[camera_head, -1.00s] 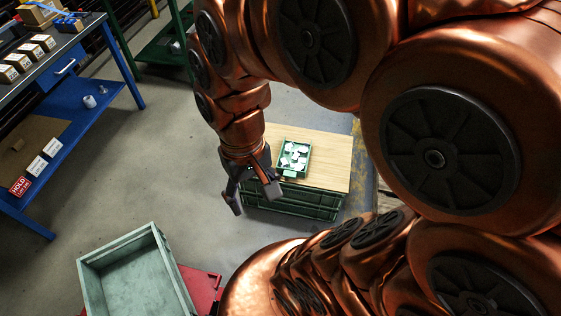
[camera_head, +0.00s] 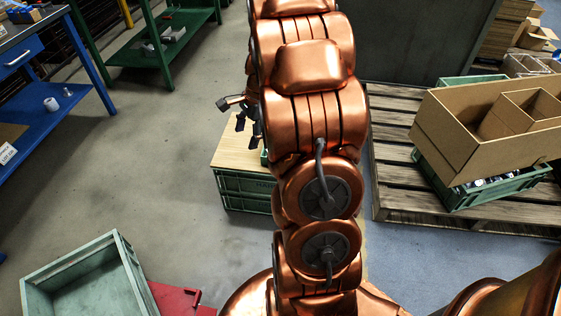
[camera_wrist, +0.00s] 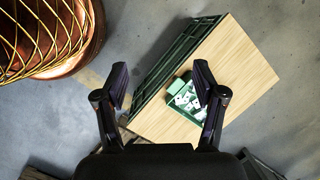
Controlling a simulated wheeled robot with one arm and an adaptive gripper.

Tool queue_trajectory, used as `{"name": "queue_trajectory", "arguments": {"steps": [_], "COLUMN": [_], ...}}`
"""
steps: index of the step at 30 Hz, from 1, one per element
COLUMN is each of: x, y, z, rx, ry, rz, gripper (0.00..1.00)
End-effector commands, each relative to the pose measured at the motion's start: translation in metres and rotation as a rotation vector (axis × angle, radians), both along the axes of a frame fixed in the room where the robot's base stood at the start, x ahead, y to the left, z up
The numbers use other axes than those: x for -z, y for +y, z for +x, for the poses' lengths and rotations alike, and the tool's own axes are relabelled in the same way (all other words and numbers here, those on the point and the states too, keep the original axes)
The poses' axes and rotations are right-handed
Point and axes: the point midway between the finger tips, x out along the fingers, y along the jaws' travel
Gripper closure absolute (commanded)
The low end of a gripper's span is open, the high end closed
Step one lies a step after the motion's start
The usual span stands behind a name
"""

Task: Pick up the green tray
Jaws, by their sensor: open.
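The small green tray (camera_wrist: 176,87) holds several white stamped parts and lies on a wooden top (camera_wrist: 245,75) in the wrist view. In the head view my arm hides nearly all of it; only a sliver of green shows beside the arm. My gripper (camera_wrist: 161,84) is open and empty, its two dark fingers spread wide. The tray appears beyond the fingers, right of centre, and the right finger covers part of it. In the head view the gripper (camera_head: 240,112) is partly hidden behind my arm, near the far side of the wooden top.
The wooden top rests on green crates (camera_head: 245,190). To the right, a pallet (camera_head: 400,190) carries an open cardboard box (camera_head: 470,145) over another green crate (camera_head: 500,188). An empty pale green bin (camera_head: 130,262) stands at the lower left. Grey floor is clear left of the stack.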

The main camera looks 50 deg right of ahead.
Motion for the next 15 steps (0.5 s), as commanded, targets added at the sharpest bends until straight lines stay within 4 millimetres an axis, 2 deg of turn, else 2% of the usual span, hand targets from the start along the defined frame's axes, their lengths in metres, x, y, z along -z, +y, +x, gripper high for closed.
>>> {"name": "queue_trajectory", "arguments": {"steps": [1, 6, 10, 15], "x": [0.036, 0.107, 0.152, 0.189], "y": [-0.02, -0.082, -0.124, -0.158], "z": [0.003, 0.014, 0.016, 0.013], "rx": [0.078, 0.344, 0.518, 0.667], "ry": [0.005, 0.007, 0.005, 0.006], "rz": [0.014, 0.059, 0.092, 0.127], "gripper": [0.3, 0.3, 0.3, 0.3]}}
